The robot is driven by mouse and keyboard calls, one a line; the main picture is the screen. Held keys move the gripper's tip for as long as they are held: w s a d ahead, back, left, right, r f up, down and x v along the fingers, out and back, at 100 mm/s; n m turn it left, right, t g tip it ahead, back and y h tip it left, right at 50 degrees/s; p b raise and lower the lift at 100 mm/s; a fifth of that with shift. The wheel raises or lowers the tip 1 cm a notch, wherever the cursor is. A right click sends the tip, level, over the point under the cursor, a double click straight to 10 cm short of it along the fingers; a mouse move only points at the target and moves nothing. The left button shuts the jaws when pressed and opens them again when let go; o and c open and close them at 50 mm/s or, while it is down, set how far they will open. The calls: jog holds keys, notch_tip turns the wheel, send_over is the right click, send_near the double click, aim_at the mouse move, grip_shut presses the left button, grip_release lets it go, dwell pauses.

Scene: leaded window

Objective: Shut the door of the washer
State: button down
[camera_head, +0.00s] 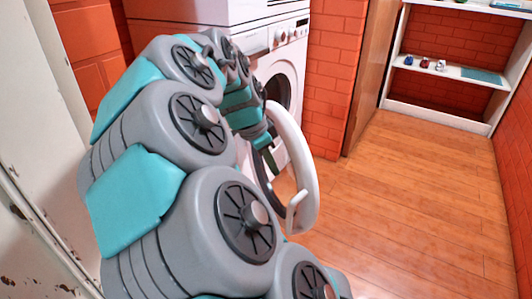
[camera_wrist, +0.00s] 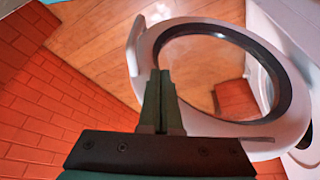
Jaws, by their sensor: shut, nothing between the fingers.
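The white washer (camera_head: 288,58) stands against the brick wall in the head view, its round opening partly hidden by my arm. Its door (camera_head: 305,165) stands wide open, swung out from the front. In the wrist view the door (camera_wrist: 140,60) shows as a white ring around dark-rimmed glass, with the washer body (camera_wrist: 285,35) at the right. My gripper (camera_wrist: 160,75) is shut and empty, its fingertips overlapping the lower left of the door rim. In the head view my gripper (camera_head: 268,158) is close behind the door's edge. I cannot tell whether it touches.
A red brick wall (camera_wrist: 45,95) runs along the left of the wrist view. A white shelf (camera_head: 455,73) with small items stands at the back right. The wooden floor (camera_head: 400,200) right of the door is clear. A worn white panel (camera_head: 30,120) is at the left.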

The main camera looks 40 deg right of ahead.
aim_at(296, 178)
jog(key=shift+s+d+f, duration=0.15)
jog(key=shift+d+f, duration=0.1)
jog(key=shift+d, duration=0.5)
jog(key=shift+s+d+f, duration=0.1)
jog(key=shift+d+f, duration=0.15)
jog(key=shift+d, duration=0.55)
jog(key=shift+s+d+f, duration=0.15)
jog(key=shift+d+f, duration=0.1)
jog(key=shift+d, duration=0.5)
jog(key=shift+d, duration=0.15)
